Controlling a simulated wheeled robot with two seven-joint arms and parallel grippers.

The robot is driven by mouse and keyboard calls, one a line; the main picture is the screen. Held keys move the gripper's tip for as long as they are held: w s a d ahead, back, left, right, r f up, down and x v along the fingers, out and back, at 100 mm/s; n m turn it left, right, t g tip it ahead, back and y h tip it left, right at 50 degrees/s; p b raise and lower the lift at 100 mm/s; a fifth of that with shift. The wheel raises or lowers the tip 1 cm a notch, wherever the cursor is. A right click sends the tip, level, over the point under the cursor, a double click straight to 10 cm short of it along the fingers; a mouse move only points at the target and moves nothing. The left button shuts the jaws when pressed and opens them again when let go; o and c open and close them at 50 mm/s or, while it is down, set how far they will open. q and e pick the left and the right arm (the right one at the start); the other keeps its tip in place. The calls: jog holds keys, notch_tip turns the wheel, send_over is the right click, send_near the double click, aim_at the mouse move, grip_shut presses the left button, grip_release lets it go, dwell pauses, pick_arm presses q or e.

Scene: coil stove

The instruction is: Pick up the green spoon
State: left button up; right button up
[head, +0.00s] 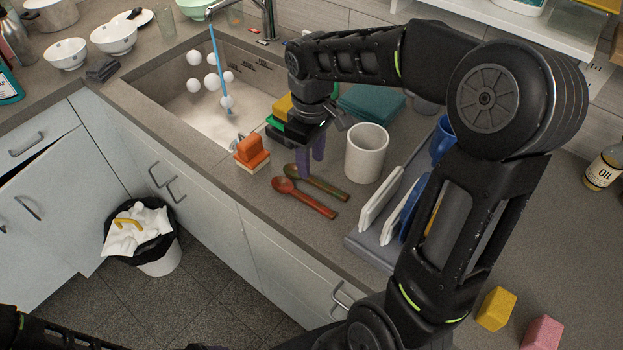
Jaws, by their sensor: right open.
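The green spoon (327,186), olive-green with brownish tones, lies flat on the counter to the right of the sink. Its bowl end points to the upper left and its handle to the lower right. A red-brown spoon (304,198) lies just in front of it, roughly parallel. My right gripper (311,165) points down over the bowl end of the green spoon, with its purplish fingers apart and nothing seen between them. I cannot tell whether the fingertips touch the spoon or the counter. My left gripper is not seen; only dark arm parts show at the lower left.
A white mug (367,153) stands right of the gripper, beside a dish rack (372,248) with plates. Orange and other sponges (252,150) sit at the left near the sink (178,72). A yellow block (496,309) and a pink block (541,333) lie at lower right.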

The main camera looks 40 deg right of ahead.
aim_at(311, 178)
notch_tip(311, 178, down, 5)
jog(key=shift+r+p, duration=0.1)
jog(key=shift+p, duration=0.45)
jog(key=shift+s, duration=0.1)
grip_shut()
dwell(0.4)
